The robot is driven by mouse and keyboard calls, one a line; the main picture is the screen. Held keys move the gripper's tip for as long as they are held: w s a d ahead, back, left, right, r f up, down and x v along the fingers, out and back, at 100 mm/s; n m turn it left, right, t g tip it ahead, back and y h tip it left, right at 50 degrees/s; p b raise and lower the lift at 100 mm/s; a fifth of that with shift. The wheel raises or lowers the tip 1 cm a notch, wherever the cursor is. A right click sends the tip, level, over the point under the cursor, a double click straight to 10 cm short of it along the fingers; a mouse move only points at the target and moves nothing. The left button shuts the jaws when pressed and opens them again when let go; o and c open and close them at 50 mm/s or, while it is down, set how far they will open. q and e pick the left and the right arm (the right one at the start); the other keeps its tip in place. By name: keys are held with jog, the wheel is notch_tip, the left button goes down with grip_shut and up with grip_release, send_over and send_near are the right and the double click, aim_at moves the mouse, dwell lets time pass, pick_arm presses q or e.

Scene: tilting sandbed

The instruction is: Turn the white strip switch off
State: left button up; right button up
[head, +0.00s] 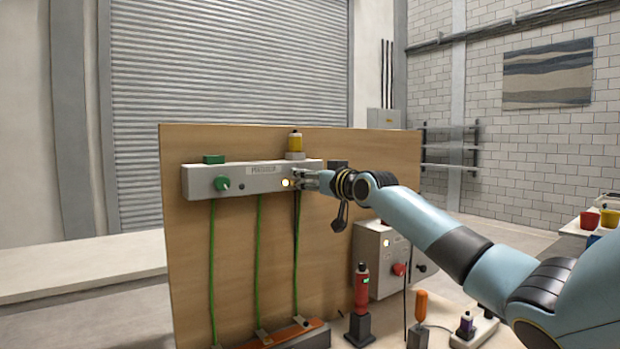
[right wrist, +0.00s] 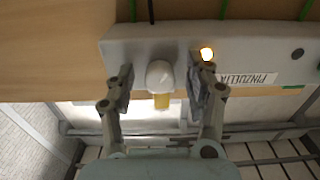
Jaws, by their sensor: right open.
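A long pale strip box (head: 258,177) is fixed across the wooden board, with a green knob at its left. The white switch knob (right wrist: 159,74) sticks out of the box beside the lamp in the right wrist view. My right gripper (head: 307,179) is at the right end of the box. Its open fingers stand on either side of the white knob, with gaps visible. In the head view the gripper largely hides this knob. My left gripper is out of view.
A yellow-topped beacon (head: 295,144) stands above the box's right end. Green cables run down the wooden board (head: 180,260). Below my right arm are a grey box with a red knob (head: 398,269), a red cylinder (head: 361,289) and an orange-handled tool (head: 421,304).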

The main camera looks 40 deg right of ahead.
grip_shut()
dwell(0.3)
jog(key=shift+d+n+b, duration=0.1)
jog(key=shift+n+b, duration=3.65)
jog(key=shift+n, duration=2.15)
